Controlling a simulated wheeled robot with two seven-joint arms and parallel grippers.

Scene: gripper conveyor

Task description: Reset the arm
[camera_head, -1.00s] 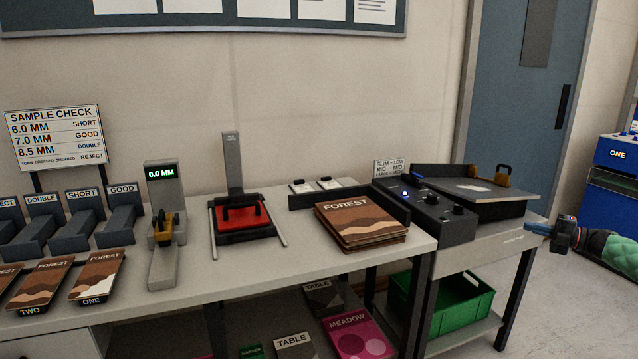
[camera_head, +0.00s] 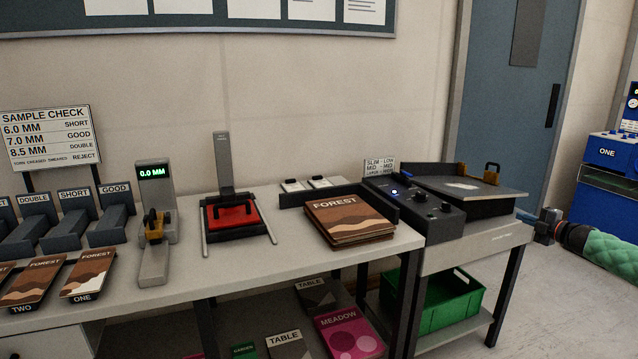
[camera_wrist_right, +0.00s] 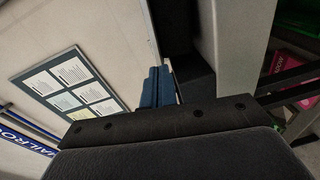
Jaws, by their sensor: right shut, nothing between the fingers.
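My right gripper (camera_head: 531,219) is at the right edge of the head view, beside the right end of the side bench, with my green-sleeved arm behind it. Its blue fingers are together and empty in the right wrist view (camera_wrist_right: 158,88). My left gripper is not in view. A stack of brown FOREST books (camera_head: 350,221) lies on the main table (camera_head: 300,262), well left of the right gripper.
The side bench (camera_head: 470,250) carries a dark control box (camera_head: 420,206) and a machine with a grey plate (camera_head: 465,188). A green crate (camera_head: 450,302) sits on its lower shelf. A blue machine (camera_head: 606,190) stands far right. Floor between is clear.

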